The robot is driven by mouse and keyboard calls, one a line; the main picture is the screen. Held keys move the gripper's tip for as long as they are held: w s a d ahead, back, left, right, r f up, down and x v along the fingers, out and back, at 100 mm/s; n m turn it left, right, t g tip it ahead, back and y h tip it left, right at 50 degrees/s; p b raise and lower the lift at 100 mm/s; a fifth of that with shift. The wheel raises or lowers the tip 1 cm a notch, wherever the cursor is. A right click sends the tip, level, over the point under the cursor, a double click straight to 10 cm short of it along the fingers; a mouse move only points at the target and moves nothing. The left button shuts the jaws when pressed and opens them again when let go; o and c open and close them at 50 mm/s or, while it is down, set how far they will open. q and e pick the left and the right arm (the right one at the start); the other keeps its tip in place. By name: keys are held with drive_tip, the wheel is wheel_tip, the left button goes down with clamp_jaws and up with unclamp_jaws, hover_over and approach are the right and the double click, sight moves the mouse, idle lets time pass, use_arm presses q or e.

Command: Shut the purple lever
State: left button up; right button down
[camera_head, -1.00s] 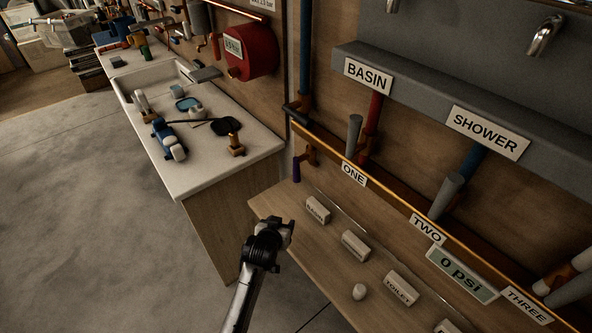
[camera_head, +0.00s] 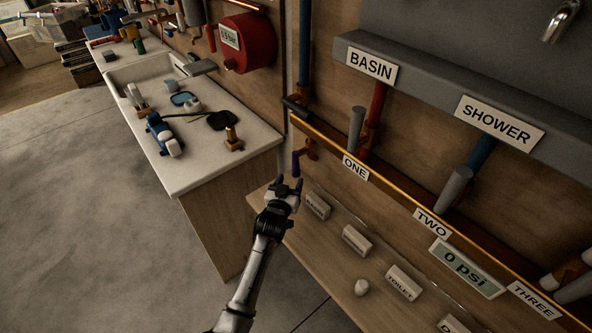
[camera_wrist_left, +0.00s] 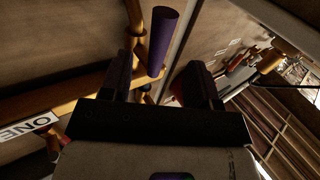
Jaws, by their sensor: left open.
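The purple lever (camera_head: 296,163) hangs down from a brass valve (camera_head: 308,150) at the left end of the copper pipe, left of the ONE label. My left gripper (camera_head: 290,184) is open and empty just below the lever in the head view. In the left wrist view the purple lever (camera_wrist_left: 162,42) shows ahead of the gap between the two dark fingers of my left gripper (camera_wrist_left: 158,82). Whether a finger touches the lever cannot be told. My right gripper is not in view.
A wooden ledge (camera_head: 330,250) with labelled blocks (camera_head: 356,240) lies below the pipe. Grey levers (camera_head: 355,128) stand along the pipe to the right. A white-topped counter (camera_head: 200,170) with tools stands at the left. A red tank (camera_head: 250,42) hangs on the wall.

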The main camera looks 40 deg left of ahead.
sight(294, 171)
use_arm(q)
drive_tip(key=shift+b+x, duration=0.8)
drive_tip(key=shift+x, duration=2.65)
drive_tip(key=c, duration=0.3)
clamp_jaws()
